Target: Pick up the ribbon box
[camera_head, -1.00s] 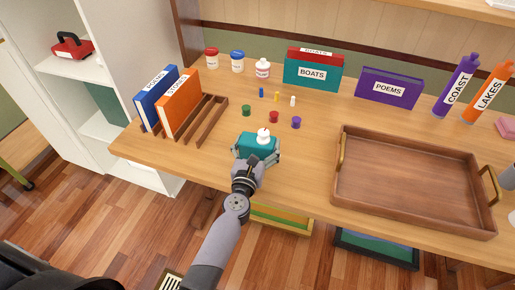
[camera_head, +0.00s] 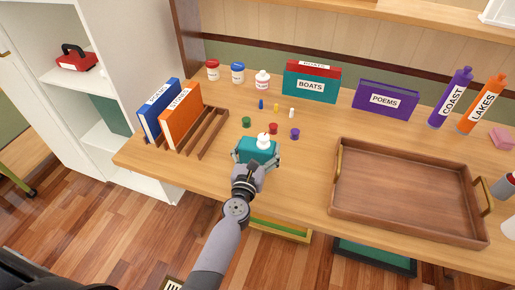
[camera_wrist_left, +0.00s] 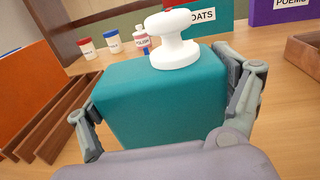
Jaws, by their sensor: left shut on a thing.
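The ribbon box looks to be the teal box (camera_head: 256,148) with a white spool-shaped knob on top, near the front edge of the table. My left gripper (camera_head: 257,160) is shut on it, with a finger on each side. In the left wrist view the teal box (camera_wrist_left: 150,92) fills the middle, between the gripper's fingers (camera_wrist_left: 165,105). I cannot tell whether its underside touches the table.
A wooden tray (camera_head: 408,232) lies to the right on the table. A slatted rack (camera_head: 207,133) with blue and orange books stands to the left. Small coloured pegs and caps, including a red cap (camera_head: 272,128), lie just behind the box. Jars and more books stand farther back.

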